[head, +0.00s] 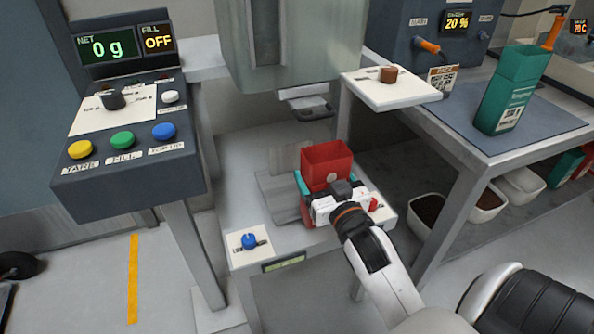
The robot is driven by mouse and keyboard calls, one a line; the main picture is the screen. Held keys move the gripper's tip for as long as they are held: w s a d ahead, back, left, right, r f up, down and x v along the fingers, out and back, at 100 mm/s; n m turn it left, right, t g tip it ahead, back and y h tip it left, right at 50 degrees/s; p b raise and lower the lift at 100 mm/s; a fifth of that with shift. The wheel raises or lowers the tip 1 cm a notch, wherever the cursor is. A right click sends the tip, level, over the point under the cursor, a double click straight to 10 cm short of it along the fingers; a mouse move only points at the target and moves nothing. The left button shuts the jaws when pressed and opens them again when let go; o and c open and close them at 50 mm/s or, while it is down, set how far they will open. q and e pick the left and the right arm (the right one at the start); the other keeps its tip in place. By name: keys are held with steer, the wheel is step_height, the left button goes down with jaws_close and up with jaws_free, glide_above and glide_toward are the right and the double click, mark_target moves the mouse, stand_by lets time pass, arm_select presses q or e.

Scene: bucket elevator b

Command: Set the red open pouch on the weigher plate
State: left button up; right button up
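The red open pouch (327,162) stands roughly upright with its open top up, over the grey weigher plate (272,186) of the low machine. My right gripper (318,193) comes in from the lower right and appears shut around the pouch's middle. The gripper body hides much of the pouch's lower part, and I cannot tell whether its bottom touches the plate. The display (107,48) reads NET 0 g, and the fill display (158,38) reads OFF. My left gripper is not in view.
A grey machine body with a spout (308,104) hangs above the plate. A white shelf (391,91) with a brown block (389,74) is at upper right. A teal pouch (512,90) stands on the right table. A blue knob (249,241) is at the front.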

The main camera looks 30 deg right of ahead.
steer(key=f+b+x, duration=0.1)
steer(key=x, duration=0.4)
steer(key=f+b+x, duration=0.1)
steer(key=x, duration=0.4)
steer(key=b+x, duration=0.1)
steer(key=x, duration=0.5)
steer(key=shift+a+f, duration=0.1)
steer(key=shift+f, duration=0.65)
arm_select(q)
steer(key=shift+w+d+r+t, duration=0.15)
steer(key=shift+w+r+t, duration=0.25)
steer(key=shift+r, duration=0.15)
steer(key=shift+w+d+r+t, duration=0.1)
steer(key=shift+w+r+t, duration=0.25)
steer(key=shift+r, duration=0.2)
arm_select(e)
steer(key=shift+f, duration=0.1)
steer(key=shift+f, duration=0.1)
steer(key=o, duration=0.7)
